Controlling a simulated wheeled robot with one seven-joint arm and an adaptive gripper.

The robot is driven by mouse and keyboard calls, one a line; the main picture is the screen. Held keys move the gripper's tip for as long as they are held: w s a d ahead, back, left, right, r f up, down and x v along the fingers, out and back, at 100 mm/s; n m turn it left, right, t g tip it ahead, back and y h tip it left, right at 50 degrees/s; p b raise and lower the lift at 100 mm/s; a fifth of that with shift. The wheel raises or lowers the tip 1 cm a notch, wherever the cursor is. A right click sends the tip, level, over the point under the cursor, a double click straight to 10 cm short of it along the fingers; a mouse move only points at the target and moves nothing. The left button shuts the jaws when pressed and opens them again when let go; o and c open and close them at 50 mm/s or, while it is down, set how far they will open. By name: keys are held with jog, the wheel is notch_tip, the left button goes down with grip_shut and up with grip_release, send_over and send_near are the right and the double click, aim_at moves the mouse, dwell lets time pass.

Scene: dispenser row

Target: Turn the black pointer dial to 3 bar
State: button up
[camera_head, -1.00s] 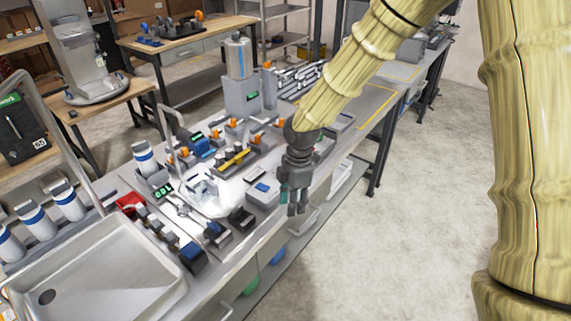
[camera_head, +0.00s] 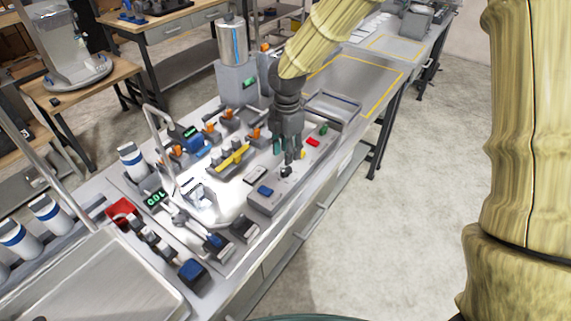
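A small black dial (camera_head: 286,172) sits on the light grey panel (camera_head: 270,205) right below my gripper. It looks like the pointer dial, but its scale marks and pointing direction are too small to read. My gripper (camera_head: 291,157) points downward just above the dial, with its fingers seemingly a little apart and nothing seen between them. I cannot tell whether a fingertip touches the dial.
The panel also carries a blue part (camera_head: 265,190), a red part (camera_head: 313,142) and a green part (camera_head: 323,129). Left of it are a yellow-handled fixture (camera_head: 232,158) and a lit green display (camera_head: 155,198).

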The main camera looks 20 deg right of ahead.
aim_at(286, 169)
jog(key=f, duration=0.2)
jog(key=w+f+p, duration=0.1)
jog(key=f, duration=0.1)
jog(key=shift+w+f, duration=0.15)
jog(key=shift+f, duration=0.25)
jog(key=shift+s+f, duration=0.35)
jog(key=shift+f, duration=0.25)
jog(key=shift+w+f+p, duration=0.2)
jog(key=shift+f+p, duration=0.15)
jog(key=shift+f, duration=0.65)
jog(key=shift+s, duration=0.1)
jog(key=shift+r, duration=0.1)
jog(key=shift+c, duration=0.2)
grip_shut()
